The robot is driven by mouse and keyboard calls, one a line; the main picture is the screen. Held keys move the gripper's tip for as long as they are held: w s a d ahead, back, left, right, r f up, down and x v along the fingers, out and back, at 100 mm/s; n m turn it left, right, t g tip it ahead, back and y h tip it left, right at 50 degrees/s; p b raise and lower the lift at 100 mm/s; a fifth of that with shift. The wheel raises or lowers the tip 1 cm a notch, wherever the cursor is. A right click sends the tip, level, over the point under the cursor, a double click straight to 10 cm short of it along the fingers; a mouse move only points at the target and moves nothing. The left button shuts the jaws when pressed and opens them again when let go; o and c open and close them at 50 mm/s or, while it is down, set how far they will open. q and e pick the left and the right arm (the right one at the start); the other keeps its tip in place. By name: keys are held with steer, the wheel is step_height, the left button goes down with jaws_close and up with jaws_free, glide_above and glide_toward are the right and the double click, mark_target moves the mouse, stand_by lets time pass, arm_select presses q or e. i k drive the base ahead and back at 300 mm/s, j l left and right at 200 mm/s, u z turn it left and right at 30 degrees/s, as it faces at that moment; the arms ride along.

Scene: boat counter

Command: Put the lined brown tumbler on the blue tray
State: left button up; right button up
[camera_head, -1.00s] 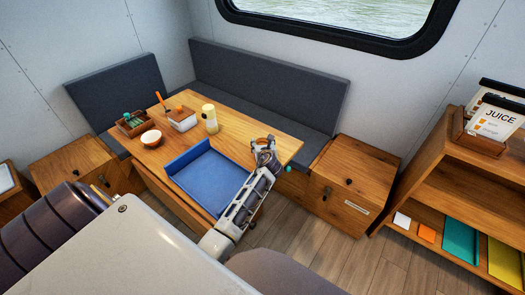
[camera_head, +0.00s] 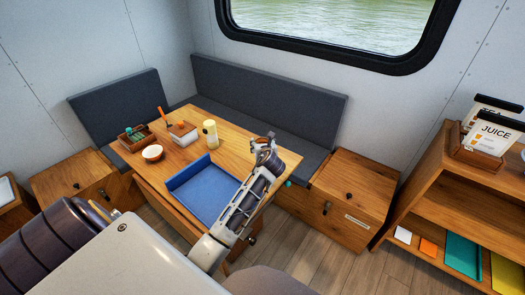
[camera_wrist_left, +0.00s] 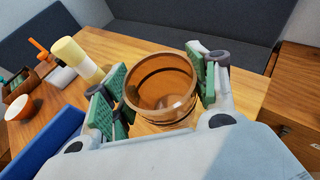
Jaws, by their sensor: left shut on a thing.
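The lined brown tumbler (camera_wrist_left: 162,88) is upright between the green finger pads of my left gripper (camera_wrist_left: 155,92) in the left wrist view. My left gripper is shut on it. In the head view the left gripper (camera_head: 264,146) is over the right end of the wooden table, and the tumbler there is mostly hidden by the fingers. The blue tray (camera_head: 207,187) lies on the table, to the left of and nearer than the gripper. Part of it shows in the wrist view (camera_wrist_left: 45,145). My right gripper is not in view.
On the table (camera_head: 232,147) stand a cream-and-yellow bottle (camera_head: 210,133), an orange-and-white bowl (camera_head: 152,153), a napkin box (camera_head: 183,133) and a wooden caddy (camera_head: 134,138). A dark bench (camera_head: 270,95) runs behind. Wooden cabinets and a shelf (camera_head: 450,200) stand to the right.

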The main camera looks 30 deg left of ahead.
mark_target(219, 199)
steer(key=k+j, duration=0.25)
steer(key=k, duration=0.15)
steer(key=k+j, duration=0.25)
steer(key=k, duration=0.15)
